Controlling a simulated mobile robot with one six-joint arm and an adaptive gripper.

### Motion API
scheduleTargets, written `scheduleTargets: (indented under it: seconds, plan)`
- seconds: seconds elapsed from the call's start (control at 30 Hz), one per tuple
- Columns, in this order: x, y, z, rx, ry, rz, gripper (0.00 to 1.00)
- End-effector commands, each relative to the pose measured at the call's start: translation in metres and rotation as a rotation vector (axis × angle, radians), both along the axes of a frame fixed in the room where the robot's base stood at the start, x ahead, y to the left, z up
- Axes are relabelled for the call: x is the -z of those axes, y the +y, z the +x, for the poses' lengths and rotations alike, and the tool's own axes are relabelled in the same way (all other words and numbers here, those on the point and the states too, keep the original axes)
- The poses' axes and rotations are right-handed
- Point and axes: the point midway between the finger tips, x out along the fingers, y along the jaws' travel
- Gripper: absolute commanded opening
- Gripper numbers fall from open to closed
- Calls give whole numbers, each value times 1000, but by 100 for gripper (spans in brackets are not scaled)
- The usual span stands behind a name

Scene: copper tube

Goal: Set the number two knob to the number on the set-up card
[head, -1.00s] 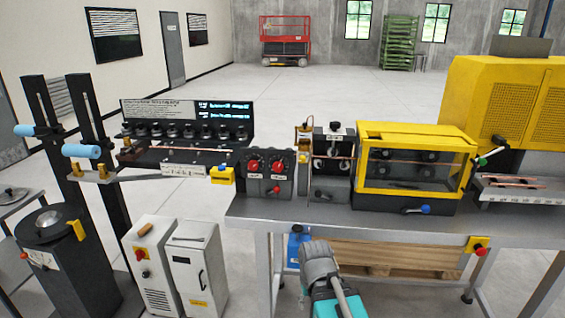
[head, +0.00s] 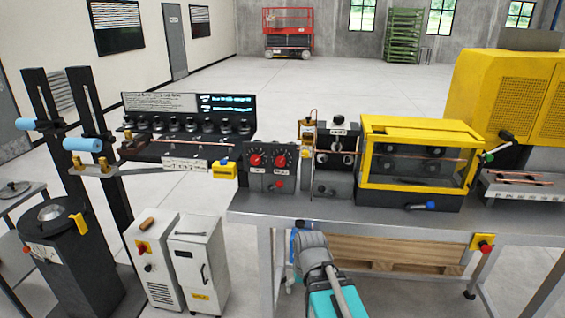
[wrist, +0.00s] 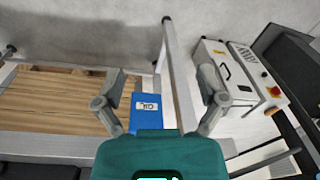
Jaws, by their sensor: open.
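A long dark panel (head: 188,103) behind carries several black knobs or rollers in a row. A white card (head: 186,164) hangs under it; its writing is not legible. I cannot tell which knob is number two or which sign is the set-up card. My gripper (wrist: 162,74) is open and empty, low by the table's front, apart from the dials.
The grey table (head: 400,222) carries a yellow-framed machine (head: 415,165). A blue box (wrist: 146,112) stands below by a table leg. White cabinets (head: 198,260) and a black drum (head: 65,255) stand at left. A copper tube runs across the machines.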

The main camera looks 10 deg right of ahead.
Motion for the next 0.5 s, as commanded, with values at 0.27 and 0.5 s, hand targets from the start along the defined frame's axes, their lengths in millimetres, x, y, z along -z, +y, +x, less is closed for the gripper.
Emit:
scheduleTargets:
  seconds: [0.27,0.5]
  plan:
    - [-16,52,69,202,-225,243,92]
    - [-57,96,142,512,-428,597,92]
